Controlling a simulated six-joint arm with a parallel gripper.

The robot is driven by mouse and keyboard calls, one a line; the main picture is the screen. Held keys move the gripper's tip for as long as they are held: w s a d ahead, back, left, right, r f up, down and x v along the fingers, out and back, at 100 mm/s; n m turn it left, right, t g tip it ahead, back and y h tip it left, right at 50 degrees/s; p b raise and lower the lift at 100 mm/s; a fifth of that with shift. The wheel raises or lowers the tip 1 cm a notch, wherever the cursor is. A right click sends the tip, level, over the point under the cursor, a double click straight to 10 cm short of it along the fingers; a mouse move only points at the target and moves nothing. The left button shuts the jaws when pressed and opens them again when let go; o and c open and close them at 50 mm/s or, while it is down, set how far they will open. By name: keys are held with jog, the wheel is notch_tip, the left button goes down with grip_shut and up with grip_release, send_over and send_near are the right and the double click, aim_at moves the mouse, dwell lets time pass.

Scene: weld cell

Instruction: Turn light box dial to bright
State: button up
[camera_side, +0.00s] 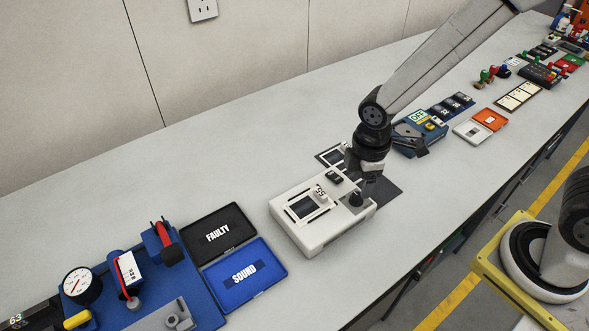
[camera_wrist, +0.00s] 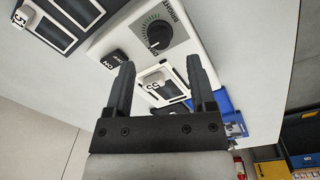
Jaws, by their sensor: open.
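The white light box (camera_side: 300,235) stands on the bench in the side view; its panel also shows in the wrist view (camera_wrist: 189,48). Its black dial (camera_wrist: 158,36) has a green tick scale around it and the word BRIGHT at the upper right end. The dial also shows at the box's right end in the side view (camera_side: 356,200). My gripper (camera_wrist: 160,62) is open and empty, its two fingers apart. In the wrist view the dial lies beyond the fingertips, roughly centred between them. In the side view my gripper (camera_side: 368,190) hangs close above the dial; contact cannot be told.
A black ON switch (camera_wrist: 113,60) and a white frame marked 55 (camera_wrist: 163,86) sit on the box beside the dial. Black FAULTY (camera_side: 217,236) and blue SOUND (camera_side: 244,275) trays lie to the left. A blue device (camera_side: 420,138) stands behind my gripper. Bench in front is clear.

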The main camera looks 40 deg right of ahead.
aim_at(357, 196)
jog(key=shift+w+f, duration=0.1)
jog(key=shift+f, duration=2.2)
grip_shut()
